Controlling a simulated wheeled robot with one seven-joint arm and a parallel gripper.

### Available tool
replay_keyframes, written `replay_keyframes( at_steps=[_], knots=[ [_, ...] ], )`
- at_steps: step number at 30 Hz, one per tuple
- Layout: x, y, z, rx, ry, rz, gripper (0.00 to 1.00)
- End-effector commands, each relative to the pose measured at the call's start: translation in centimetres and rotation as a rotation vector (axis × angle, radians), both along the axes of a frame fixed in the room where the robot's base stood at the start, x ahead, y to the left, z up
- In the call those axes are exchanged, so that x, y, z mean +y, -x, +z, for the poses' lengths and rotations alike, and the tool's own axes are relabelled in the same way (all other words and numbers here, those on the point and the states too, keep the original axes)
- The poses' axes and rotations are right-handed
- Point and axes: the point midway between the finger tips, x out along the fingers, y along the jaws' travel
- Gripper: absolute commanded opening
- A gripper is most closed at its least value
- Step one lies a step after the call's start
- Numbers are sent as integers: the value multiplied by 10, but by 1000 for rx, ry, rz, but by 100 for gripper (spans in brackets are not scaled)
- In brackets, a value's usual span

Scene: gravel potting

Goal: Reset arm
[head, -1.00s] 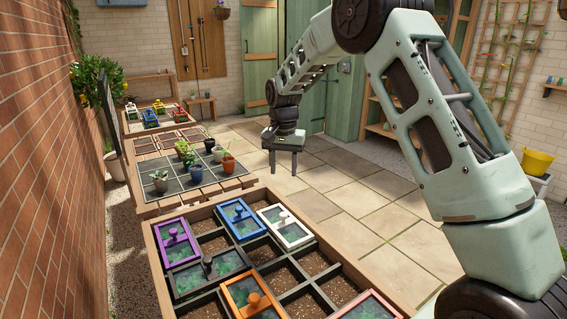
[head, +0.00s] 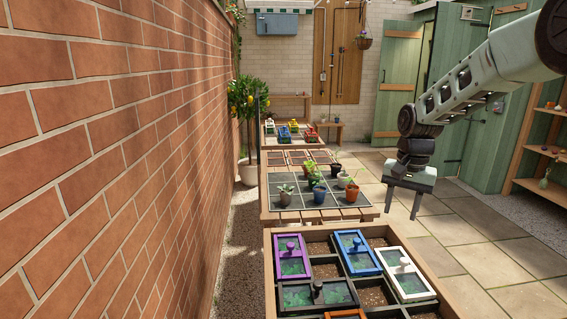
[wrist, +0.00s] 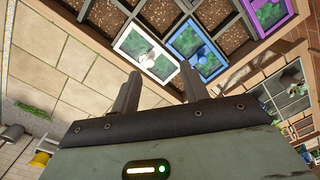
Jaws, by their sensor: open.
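My gripper (head: 408,183) hangs from my arm above the stone paving, right of the planting tables in the head view. In the wrist view its two fingers (wrist: 157,92) stand well apart with nothing between them. Past the fingertips in that view are the white-framed lid (wrist: 129,47) and the blue-framed lid (wrist: 207,66) of the divided planter box. The gripper is apart from both lids.
The divided planter box (head: 270,268) also carries a purple-framed lid (head: 291,260). Behind it, several potted plants stand on a gridded table (head: 296,208). A brick wall (head: 110,150) runs along the left. The paving (head: 480,240) on the right is clear.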

Motion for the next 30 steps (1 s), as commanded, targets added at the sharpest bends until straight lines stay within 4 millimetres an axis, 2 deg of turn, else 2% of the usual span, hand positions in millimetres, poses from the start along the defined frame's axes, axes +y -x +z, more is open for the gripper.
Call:
replay_keyframes(
  at_steps=[1,3,5,8,9,13,15,18,21,23,30],
  knots=[
    [29,19,7,-4,-13,84,45],
    [67,50,12,-10,-32,214,45],
    [96,80,16,-14,-45,326,45],
    [136,135,20,-25,-57,520,45],
    [150,160,20,-28,-59,599,45],
    [177,240,17,-39,-53,853,45],
    [182,279,13,-44,-44,975,45],
    [180,322,5,-48,-27,1111,45],
    [176,347,0,-52,-14,1199,45],
    [174,355,-3,-52,-9,1227,45],
    [173,358,-3,-53,-6,1238,45]
  ],
)
